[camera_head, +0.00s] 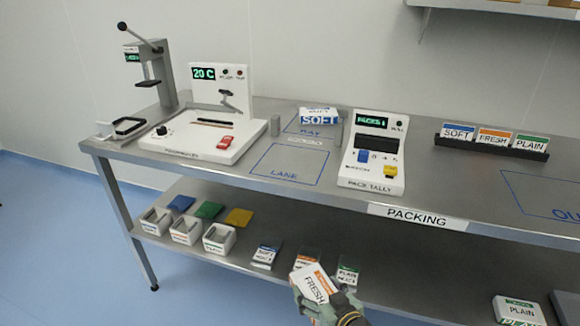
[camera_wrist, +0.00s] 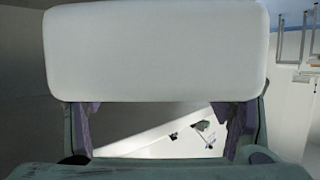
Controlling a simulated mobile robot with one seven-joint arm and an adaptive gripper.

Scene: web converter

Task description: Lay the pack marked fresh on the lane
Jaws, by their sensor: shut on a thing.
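The pack marked fresh (camera_head: 313,283) is white with an orange band. It is in my gripper (camera_head: 328,304), in front of the bench's lower shelf in the head view. In the wrist view the pack (camera_wrist: 155,50) fills the upper middle as a plain pale face, and my gripper (camera_wrist: 160,135) has a finger on each side below it. My gripper is shut on the pack. The lane (camera_head: 290,165) is a blue outlined rectangle marked LANE on the bench top, bare inside. It lies above and left of my gripper in the picture.
A pack marked soft (camera_head: 318,117) lies behind the lane. The white pack tally machine (camera_head: 372,150) stands right of the lane, and a white sealing machine (camera_head: 205,135) stands left. The bench's front edge (camera_head: 335,203) lies between my gripper and the lane in the picture.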

